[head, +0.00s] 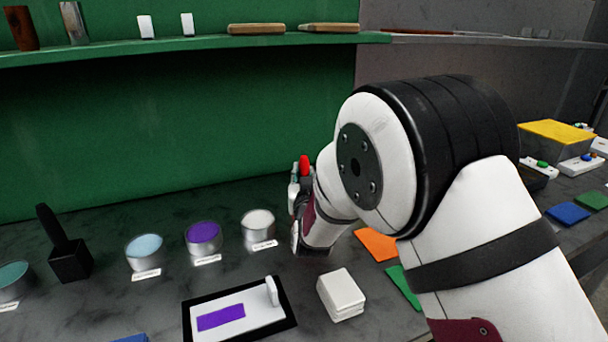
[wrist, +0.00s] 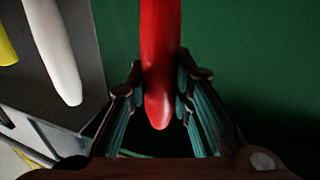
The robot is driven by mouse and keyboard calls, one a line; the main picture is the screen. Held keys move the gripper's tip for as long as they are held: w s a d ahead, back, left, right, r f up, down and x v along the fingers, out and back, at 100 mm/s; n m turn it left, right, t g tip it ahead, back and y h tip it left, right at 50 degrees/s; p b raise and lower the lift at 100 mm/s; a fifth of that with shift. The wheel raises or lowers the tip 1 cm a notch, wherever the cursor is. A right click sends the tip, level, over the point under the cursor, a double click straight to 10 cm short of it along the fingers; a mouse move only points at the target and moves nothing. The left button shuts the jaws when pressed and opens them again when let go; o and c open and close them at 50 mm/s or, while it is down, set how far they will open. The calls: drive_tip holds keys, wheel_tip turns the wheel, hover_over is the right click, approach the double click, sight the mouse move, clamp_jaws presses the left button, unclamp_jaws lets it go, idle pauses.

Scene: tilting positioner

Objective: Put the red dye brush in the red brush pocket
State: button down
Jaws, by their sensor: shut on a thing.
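My gripper (wrist: 161,92) is shut on the red dye brush (wrist: 160,40), with its two teal-lined fingers on either side of the rounded red end. In the head view my gripper (head: 299,195) is mostly hidden behind my wrist, and only a bit of the red brush (head: 304,166) shows above the fingers. The brush is off the table top. I cannot make out the red brush pocket in either view; my arm covers a large part of the table.
A white rod (wrist: 52,50) and a yellow one (wrist: 5,42) are left of the brush in the wrist view. Dye cups, including a purple one (head: 203,238), and a black-framed tray (head: 270,325) stand on the table. A green shelf (head: 190,43) runs along the green wall behind.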

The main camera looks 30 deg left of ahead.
drive_tip(key=c, duration=1.4)
unclamp_jaws()
drive_tip(key=shift+f, duration=0.1)
drive_tip(key=v, duration=1.2)
